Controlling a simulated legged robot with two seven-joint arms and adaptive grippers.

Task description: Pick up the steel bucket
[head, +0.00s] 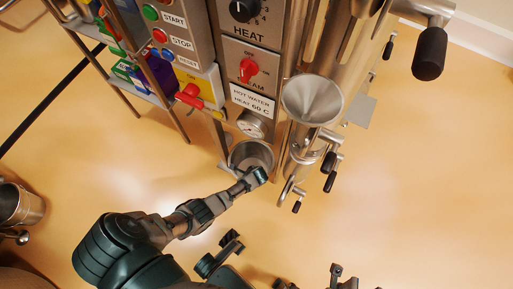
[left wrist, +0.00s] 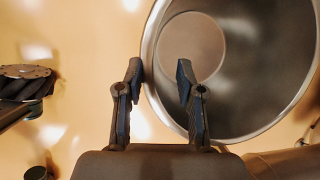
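The steel bucket (head: 244,151) stands open-topped below the gauge at the foot of the machine in the head view. In the left wrist view the bucket (left wrist: 262,128) fills the upper right, with its round rim and dark grey inside showing. My left gripper (head: 256,176) is at the bucket's near rim. In the left wrist view my left gripper (left wrist: 158,80) is open, and the rim passes between its two fingers, with a gap visible on either side. Dark parts of mine show at the bottom of the head view; I cannot tell my right gripper's state there.
A steel funnel (head: 312,98) and pipes with black-handled levers stand just right of the bucket. The control panel (head: 248,70) rises behind it. Another metal vessel (head: 20,205) is at the far left. The floor (head: 420,190) at right is clear.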

